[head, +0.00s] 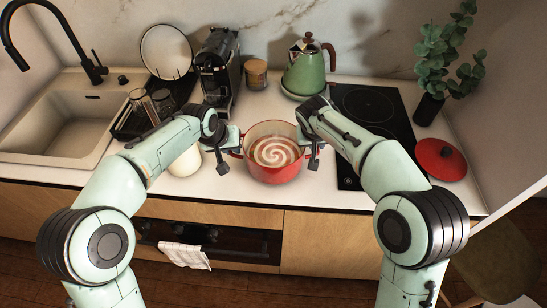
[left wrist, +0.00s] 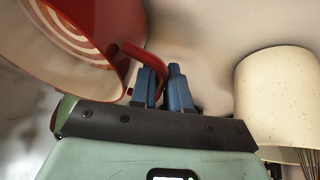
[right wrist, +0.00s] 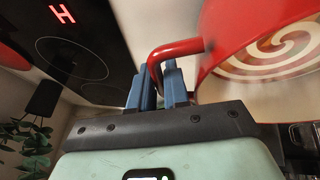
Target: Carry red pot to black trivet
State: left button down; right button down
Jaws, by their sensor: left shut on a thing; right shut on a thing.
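The red pot (head: 273,176) is in front of me at the counter's front, between the sink and the hob, with a cream and brown swirl inside. My left gripper (head: 234,148) is shut on its left handle; the handle shows between the blue fingers in the left wrist view (left wrist: 153,62). My right gripper (head: 306,148) is shut on its right handle, which the right wrist view also shows (right wrist: 176,49). The pot looks about level; I cannot tell whether its base touches the counter. I cannot make out a black trivet; the pot and arms hide part of the counter.
The black hob (head: 372,105) lies right of the pot, with a red lid (head: 440,160) beyond it. A green kettle (head: 306,72) stands behind. A cream utensil holder (head: 185,163) stands close to the left gripper. Left are a dish rack (head: 130,124) and the sink (head: 60,120).

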pick_arm(q)
jog(key=c, duration=1.1)
grip_release()
jog(key=shift+s, duration=0.1)
pick_arm(e)
jog(key=c, duration=1.1)
grip_release()
jog(key=shift+s, duration=0.1)
jog(key=shift+a, duration=0.1)
pick_arm(q)
jog(key=shift+d+r, duration=0.1)
jog(key=shift+r, duration=0.05)
jog(key=v, duration=0.7)
jog(key=shift+a+r, duration=0.25)
jog(key=shift+a, duration=0.05)
pick_arm(e)
jog(key=v, duration=1.2)
